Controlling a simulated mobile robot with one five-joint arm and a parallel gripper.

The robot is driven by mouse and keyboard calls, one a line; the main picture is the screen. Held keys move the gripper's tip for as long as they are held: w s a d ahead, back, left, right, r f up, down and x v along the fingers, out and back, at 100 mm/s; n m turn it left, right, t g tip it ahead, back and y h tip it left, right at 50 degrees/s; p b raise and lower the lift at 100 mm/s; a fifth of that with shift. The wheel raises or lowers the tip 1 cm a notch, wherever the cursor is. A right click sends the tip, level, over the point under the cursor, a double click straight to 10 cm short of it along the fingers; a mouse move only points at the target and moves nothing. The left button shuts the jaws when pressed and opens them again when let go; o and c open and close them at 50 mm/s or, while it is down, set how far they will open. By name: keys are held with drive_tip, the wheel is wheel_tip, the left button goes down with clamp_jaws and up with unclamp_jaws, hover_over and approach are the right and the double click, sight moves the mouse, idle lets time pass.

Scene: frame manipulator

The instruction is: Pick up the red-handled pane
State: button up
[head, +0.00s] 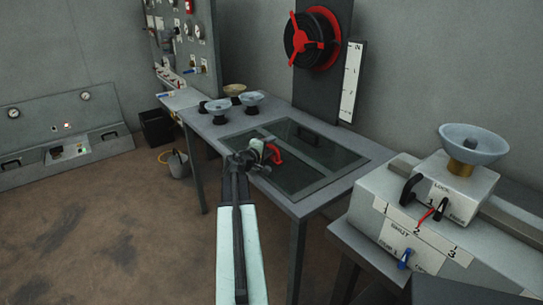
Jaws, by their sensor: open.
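The pane with a red handle (275,153) lies in a dark frame on the grey metal table (352,178), seen in the head view. The frame holds dark glass panes; a second pane with a black handle (306,132) is behind it. My arm reaches up from the bottom middle, and my gripper (264,150) is open just left of the red handle. It overlaps the handle's left side in this view, so I cannot tell whether they touch. The arm and gripper hide the front left part of the frame.
Several bowl-shaped cups, one being a pale cup (218,106), stand at the table's far left. A red wheel (315,38) is on a dark upright panel behind. At right is a grey lever box (420,215) with a bowl (474,143) on top. A bucket (178,165) stands on the floor.

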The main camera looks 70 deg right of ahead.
drive_tip(key=x, duration=0.3)
drive_tip(key=shift+d+f, duration=0.1)
drive_tip(key=shift+d, duration=0.15)
drive_tip(key=shift+a, duration=0.1)
clamp_jaws()
idle(0.9)
